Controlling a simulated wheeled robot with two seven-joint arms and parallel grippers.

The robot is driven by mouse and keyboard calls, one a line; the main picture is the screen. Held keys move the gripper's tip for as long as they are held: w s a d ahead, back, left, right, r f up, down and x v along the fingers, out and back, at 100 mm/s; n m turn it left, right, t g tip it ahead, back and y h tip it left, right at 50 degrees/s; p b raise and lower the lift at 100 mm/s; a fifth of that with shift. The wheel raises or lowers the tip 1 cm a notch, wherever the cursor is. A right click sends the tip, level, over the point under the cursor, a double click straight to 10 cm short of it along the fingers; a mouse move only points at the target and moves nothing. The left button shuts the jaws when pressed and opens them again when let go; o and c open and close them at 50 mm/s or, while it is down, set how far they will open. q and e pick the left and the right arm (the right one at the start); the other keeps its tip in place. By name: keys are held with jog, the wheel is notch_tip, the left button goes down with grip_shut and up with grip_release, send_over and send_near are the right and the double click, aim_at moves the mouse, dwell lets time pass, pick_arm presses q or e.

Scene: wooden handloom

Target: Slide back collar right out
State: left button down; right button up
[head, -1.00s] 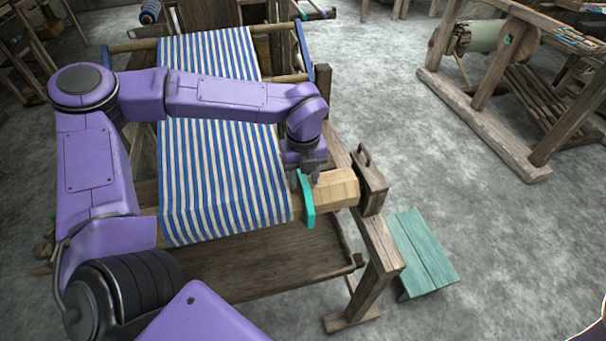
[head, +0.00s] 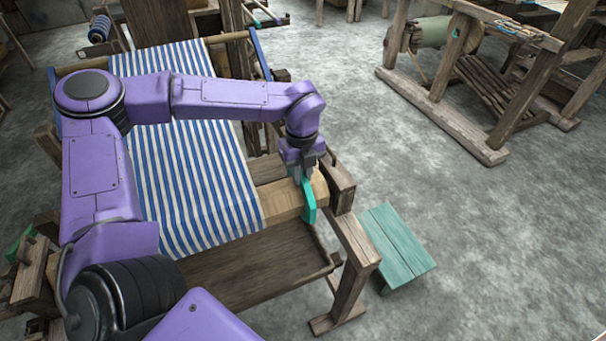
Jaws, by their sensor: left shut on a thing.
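The teal collar (head: 309,202) sits around the pale wooden beam (head: 284,200), close to the beam's right end at the loom's side post. My left gripper (head: 300,176) comes down from above and is shut on the collar's upper part. The fingertips are partly hidden against the collar. A stretch of bare beam shows between the collar and the striped cloth (head: 195,150). My right gripper is not in view.
The loom's right post (head: 355,240) stands just beyond the collar. A teal stool (head: 398,245) stands on the floor to the right. Another green piece (head: 18,243) shows at the far left. Open concrete floor lies right of the loom.

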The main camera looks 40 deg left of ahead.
pick_arm(q)
jog(key=c, duration=1.1)
grip_release()
jog(key=shift+w+d+r, duration=0.1)
jog(key=shift+w, duration=0.05)
jog(key=shift+o, duration=0.3)
jog(key=shift+w, duration=0.15)
jog(key=shift+r, duration=0.1)
notch_tip(320, 180, up, 10)
jog(key=shift+b, duration=0.4)
jog(key=shift+r, duration=0.1)
